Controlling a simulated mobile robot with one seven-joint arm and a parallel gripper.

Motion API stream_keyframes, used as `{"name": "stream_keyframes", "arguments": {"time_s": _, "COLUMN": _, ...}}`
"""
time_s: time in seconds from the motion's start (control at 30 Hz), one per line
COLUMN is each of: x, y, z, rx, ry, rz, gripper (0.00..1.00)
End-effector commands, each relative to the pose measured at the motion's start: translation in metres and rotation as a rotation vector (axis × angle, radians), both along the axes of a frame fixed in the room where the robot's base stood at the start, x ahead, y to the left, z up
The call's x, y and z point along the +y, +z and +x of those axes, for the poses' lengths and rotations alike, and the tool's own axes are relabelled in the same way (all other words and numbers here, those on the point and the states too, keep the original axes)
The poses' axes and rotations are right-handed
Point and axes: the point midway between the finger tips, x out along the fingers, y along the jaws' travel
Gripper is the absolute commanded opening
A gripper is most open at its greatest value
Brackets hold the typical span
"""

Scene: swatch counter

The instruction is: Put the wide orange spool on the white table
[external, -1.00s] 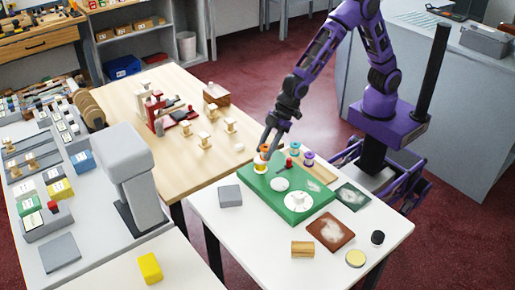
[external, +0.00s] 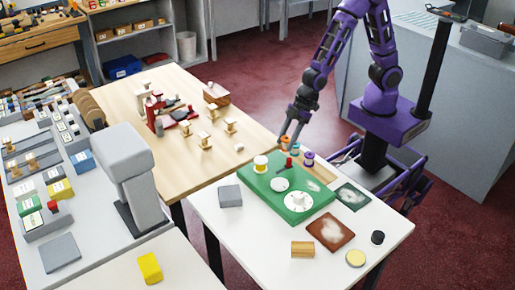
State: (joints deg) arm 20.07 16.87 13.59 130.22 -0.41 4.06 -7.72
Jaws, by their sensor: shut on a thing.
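My gripper (external: 286,138) is low over the far edge of the green board, shut on a small orange spool (external: 284,142). The spool is partly hidden by the fingers, and its width is hard to judge. The white table (external: 256,236) carries the green board (external: 262,184). A yellow-and-white spool (external: 260,162) stands at the board's far left corner, apart from my gripper. A teal-and-orange spool (external: 295,149) and a purple spool (external: 308,157) stand just right of the held spool.
On the board are white discs (external: 298,202) and a red-topped piece (external: 289,162). A grey block (external: 230,196), brown tray (external: 331,232), dark green sheet (external: 352,196), wooden block (external: 302,249), yellow disc (external: 356,258) and black jar (external: 377,238) lie around it. The white table's front left is clear.

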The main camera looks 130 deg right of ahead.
Motion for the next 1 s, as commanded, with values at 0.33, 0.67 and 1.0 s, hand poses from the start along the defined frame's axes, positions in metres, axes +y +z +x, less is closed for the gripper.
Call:
{"name": "stream_keyframes", "arguments": {"time_s": 0.33, "x": -0.021, "y": 0.000, "z": 0.000, "rx": -0.006, "ry": 0.000, "rz": 0.002, "gripper": 0.00}}
{"name": "stream_keyframes", "arguments": {"time_s": 0.67, "x": -0.030, "y": -0.001, "z": 0.007, "rx": -0.007, "ry": -0.016, "rz": 0.004, "gripper": 0.00}}
{"name": "stream_keyframes", "arguments": {"time_s": 1.0, "x": -0.154, "y": -0.009, "z": 0.081, "rx": -0.017, "ry": -0.205, "rz": 0.027, "gripper": 0.00}}
